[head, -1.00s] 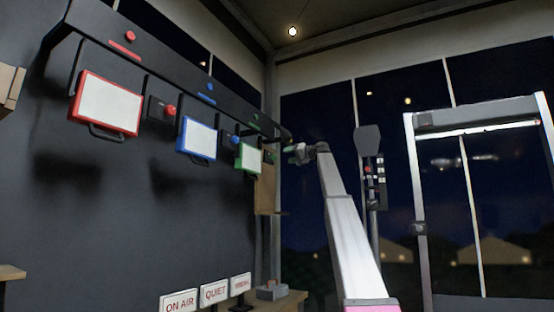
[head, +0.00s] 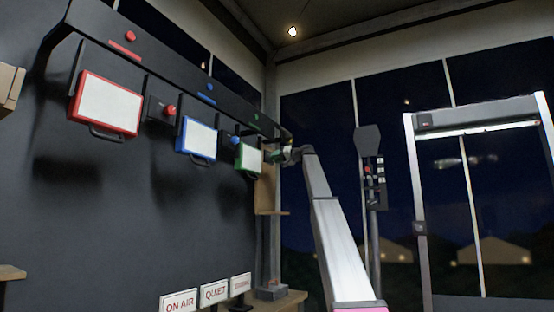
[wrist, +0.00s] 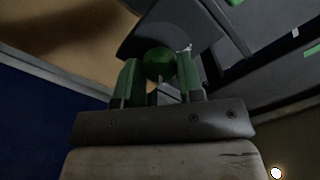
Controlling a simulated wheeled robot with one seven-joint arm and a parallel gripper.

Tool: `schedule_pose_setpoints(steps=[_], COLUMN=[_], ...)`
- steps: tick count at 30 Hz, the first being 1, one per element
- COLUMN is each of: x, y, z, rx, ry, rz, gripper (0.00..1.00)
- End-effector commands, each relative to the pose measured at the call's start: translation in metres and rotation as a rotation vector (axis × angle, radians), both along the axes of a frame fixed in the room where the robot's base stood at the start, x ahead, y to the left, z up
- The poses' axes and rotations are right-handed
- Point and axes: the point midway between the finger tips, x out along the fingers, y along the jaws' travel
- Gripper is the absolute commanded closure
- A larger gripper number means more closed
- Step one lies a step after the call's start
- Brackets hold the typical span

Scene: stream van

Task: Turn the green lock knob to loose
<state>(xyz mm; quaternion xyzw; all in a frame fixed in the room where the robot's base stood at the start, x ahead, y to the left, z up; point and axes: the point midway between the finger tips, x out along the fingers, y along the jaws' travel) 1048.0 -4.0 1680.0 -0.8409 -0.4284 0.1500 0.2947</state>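The green lock knob (wrist: 158,64) is a round green ball in the wrist view. My gripper (wrist: 160,70) has its two fingers apart, one on each side of the knob, with the knob at the level of the fingertips. Any gap between fingers and knob is too small to judge. In the head view my gripper (head: 278,155) is just right of the green-framed light panel (head: 249,158). The knob cannot be made out clearly there.
A dark rail (head: 170,72) runs above the panels. A blue-framed panel (head: 199,139) with a blue knob (head: 235,140) and a red-framed panel (head: 107,104) with a red knob (head: 170,111) hang to the left. A wooden board (head: 266,192) is below my gripper.

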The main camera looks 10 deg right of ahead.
Motion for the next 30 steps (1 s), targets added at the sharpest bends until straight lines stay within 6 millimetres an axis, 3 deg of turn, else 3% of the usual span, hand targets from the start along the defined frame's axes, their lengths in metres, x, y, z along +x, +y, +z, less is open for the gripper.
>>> schedule_pose_setpoints(steps=[14, 30], x=[-0.0002, -0.0006], y=[-0.0002, -0.0002], z=[-0.0001, 0.0000], rx=[-0.071, -0.355], ry=[-0.096, -0.487], rz=[0.001, 0.000], gripper=[0.88, 0.88])
